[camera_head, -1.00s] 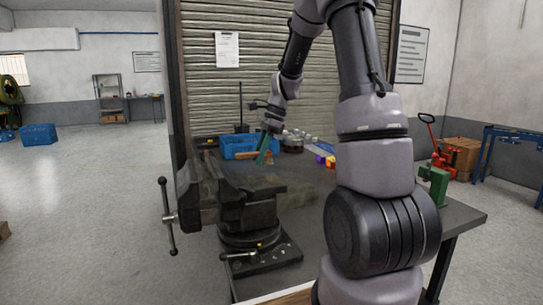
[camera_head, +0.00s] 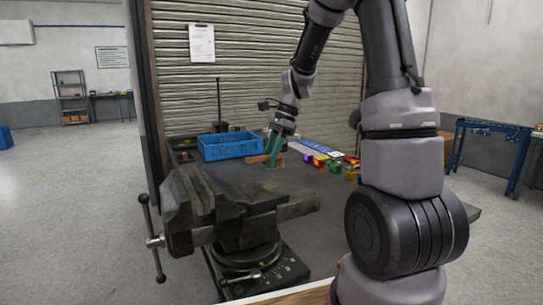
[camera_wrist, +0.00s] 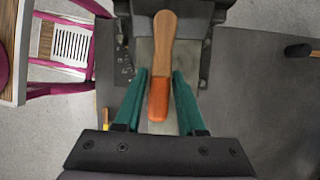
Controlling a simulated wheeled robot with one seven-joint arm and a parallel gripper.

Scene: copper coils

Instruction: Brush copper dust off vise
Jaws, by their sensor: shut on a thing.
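The vise (camera_head: 235,205) is dark and heavy, mounted at the near left of the workbench, with its jaws at the top. In the wrist view, dark parts that look like the vise (camera_wrist: 205,35) lie below and beyond the brush. My gripper (camera_head: 272,158) has green fingers and hangs over the bench behind the vise, pointing down. In the wrist view my gripper (camera_wrist: 160,76) is shut on a brush (camera_wrist: 163,45) with a pale wooden handle and an orange end. The handle points away from my palm. I cannot make out copper dust.
A blue crate (camera_head: 228,147) stands at the back of the bench (camera_head: 310,180). Several small coloured items (camera_head: 335,165) lie right of my gripper. A shutter (camera_head: 260,60) closes off the back. The vise's bar handle (camera_head: 150,235) sticks out at the left.

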